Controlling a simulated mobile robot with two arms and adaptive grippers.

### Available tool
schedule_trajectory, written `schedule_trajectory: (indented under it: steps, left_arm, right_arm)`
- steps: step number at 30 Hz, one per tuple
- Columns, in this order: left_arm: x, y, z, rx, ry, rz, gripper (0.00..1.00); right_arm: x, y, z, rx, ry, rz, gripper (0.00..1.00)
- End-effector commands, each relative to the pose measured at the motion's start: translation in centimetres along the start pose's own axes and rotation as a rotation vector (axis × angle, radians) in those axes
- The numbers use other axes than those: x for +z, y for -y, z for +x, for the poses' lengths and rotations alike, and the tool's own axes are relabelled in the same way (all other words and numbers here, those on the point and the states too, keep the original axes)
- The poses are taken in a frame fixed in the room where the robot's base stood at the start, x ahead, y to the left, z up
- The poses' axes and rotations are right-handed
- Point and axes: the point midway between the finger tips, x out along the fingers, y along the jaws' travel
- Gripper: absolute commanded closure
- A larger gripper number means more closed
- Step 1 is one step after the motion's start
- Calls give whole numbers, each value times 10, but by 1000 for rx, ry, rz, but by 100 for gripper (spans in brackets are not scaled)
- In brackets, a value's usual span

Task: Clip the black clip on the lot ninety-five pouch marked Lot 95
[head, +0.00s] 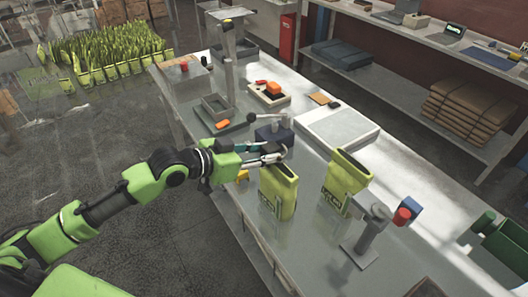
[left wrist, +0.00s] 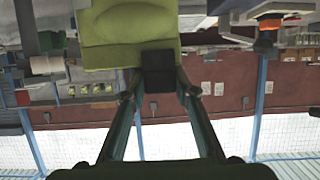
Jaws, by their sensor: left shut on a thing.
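Two yellow-green pouches stand upright on the bench in the head view: a left pouch (head: 279,190) and a right pouch (head: 343,180). Both have dark printed labels, too small to read surely. My left gripper (head: 274,156) is at the top edge of the left pouch. In the left wrist view my left gripper (left wrist: 158,88) is shut on a small black block, the black clip (left wrist: 158,72). The clip overlaps the edge of a green pouch (left wrist: 130,30) there; I cannot tell whether it grips the pouch. The clip is not clear in the head view. My right gripper is not in view.
A dark blue block (head: 273,134) lies just behind my gripper. A white flat plate (head: 337,130) and an orange-topped tray (head: 270,94) lie farther back. The bench's right side has bare room.

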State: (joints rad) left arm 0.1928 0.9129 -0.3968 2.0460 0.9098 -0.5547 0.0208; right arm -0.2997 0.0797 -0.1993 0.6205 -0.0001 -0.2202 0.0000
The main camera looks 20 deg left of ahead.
Motion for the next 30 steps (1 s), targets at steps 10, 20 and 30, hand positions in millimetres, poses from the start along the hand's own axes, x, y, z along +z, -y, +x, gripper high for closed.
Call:
schedule_trajectory:
  steps: [10,20,30]
  left_arm:
    - [2,0,1,0,1,0,53]
    - [4,1,-10,-2,4,1,53]
    - [5,1,-62,-2,8,1,53]
  right_arm:
    - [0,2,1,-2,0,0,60]
    - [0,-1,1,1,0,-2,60]
    - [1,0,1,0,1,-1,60]
